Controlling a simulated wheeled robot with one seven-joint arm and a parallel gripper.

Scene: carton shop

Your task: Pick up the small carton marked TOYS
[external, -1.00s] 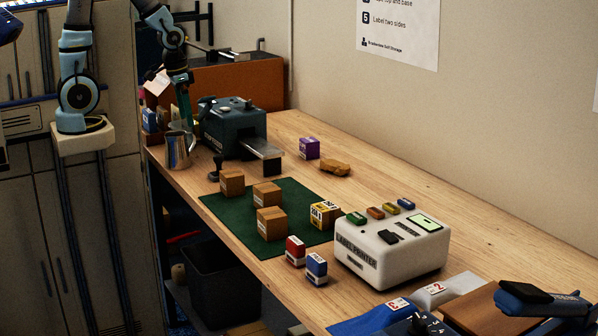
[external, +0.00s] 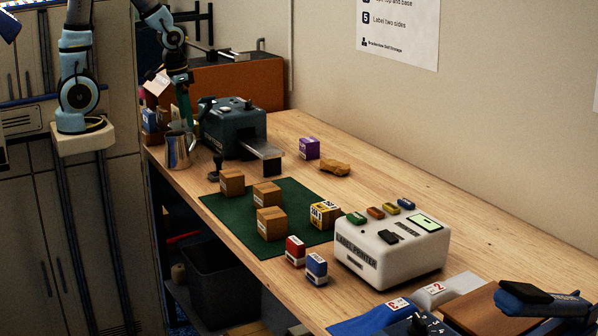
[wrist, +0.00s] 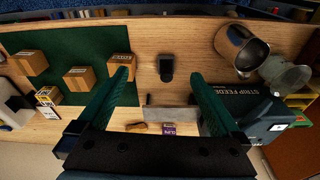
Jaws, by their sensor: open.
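Three small brown cartons sit on and at the edge of the green mat (external: 300,195): a far one (external: 232,183), a middle one (external: 267,194) and a near one (external: 272,223). In the wrist view they are the right one (wrist: 121,66), the middle one (wrist: 79,79) and the left one (wrist: 31,63). Their markings are too small to read, so I cannot tell which says TOYS. My gripper (wrist: 160,76) is open and empty, its green fingers spread above the bench; the right-hand carton lies just beyond its left fingertip. In the external view my gripper (external: 187,115) is by the metal cup.
The metal cup (external: 177,151), strip feeder (external: 233,125) and black stamp (external: 214,170) stand near my gripper. A yellow box (external: 325,214), red stamp (external: 295,251), blue stamp (external: 316,268) and label printer (external: 390,250) are nearer the camera.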

